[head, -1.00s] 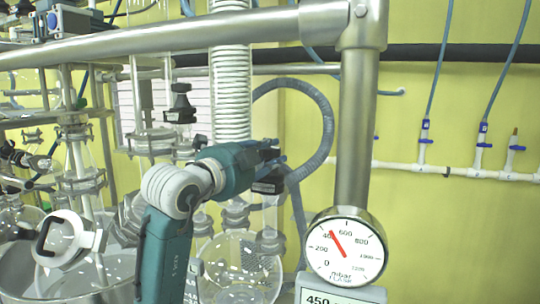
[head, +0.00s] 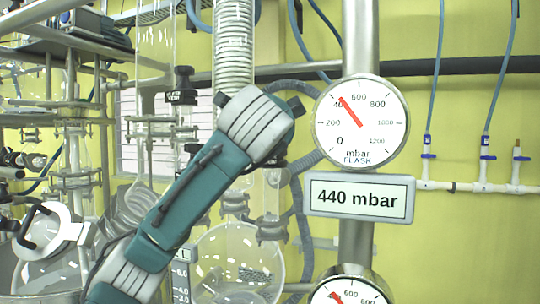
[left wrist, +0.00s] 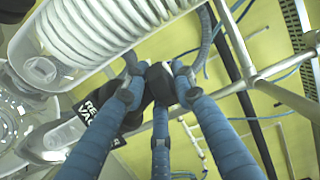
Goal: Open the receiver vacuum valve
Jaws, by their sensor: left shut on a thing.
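In the left wrist view, the blue fingers of my left gripper (left wrist: 158,90) close around a black valve knob (left wrist: 160,76). A black label (left wrist: 90,108) with partly readable white letters, "RE" and "VAC", sits beside the knob, next to the clear glass. In the head view my left arm comes up from the lower left, and its wrist hides the fingers and most of the valve. My right gripper is in neither view.
A round flask gauge (head: 360,122) and a 440 mbar display (head: 359,195) hang on the steel post. A second gauge (head: 346,290) is below. A coil condenser (head: 233,45), round glass flask (head: 238,265) and another black-labelled valve (head: 182,95) stand nearby.

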